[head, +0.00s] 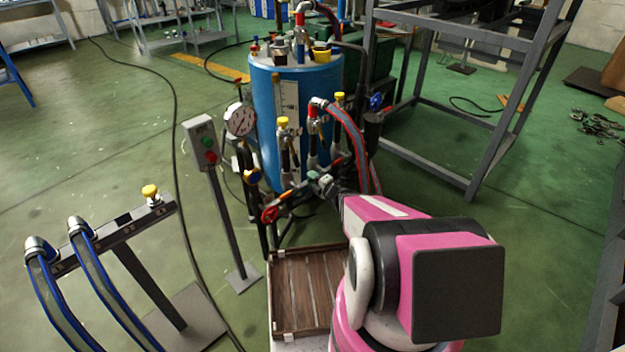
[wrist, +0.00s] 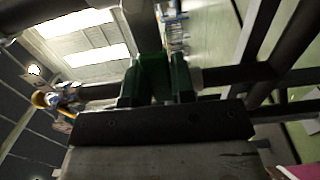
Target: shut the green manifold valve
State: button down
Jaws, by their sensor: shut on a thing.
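The green manifold valve shows in the wrist view as a dark green handle (wrist: 154,78) standing between my finger pads. My gripper (wrist: 158,92) is shut on this green handle, with the dark gripper body filling the lower part of that view. In the head view my pink arm reaches in from the lower right, and my gripper (head: 327,184) is at the manifold pipes in front of the blue tank. The green handle is too small and too covered there to tell its angle.
A blue tank (head: 262,120) stands behind the manifold. A round gauge (head: 240,119), a red-handled valve (head: 270,213) and a push-button post (head: 209,150) stand left of my gripper. Red and blue hoses (head: 349,128) hang close by on the right. A wooden pallet (head: 300,290) lies below.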

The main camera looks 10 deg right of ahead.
jog(key=c, duration=1)
grip_release()
jog(key=shift+o, duration=0.2)
jog(key=shift+d, duration=0.1)
jog(key=v, duration=1)
jog(key=shift+s+d, duration=0.15)
jog(key=shift+s, duration=0.15)
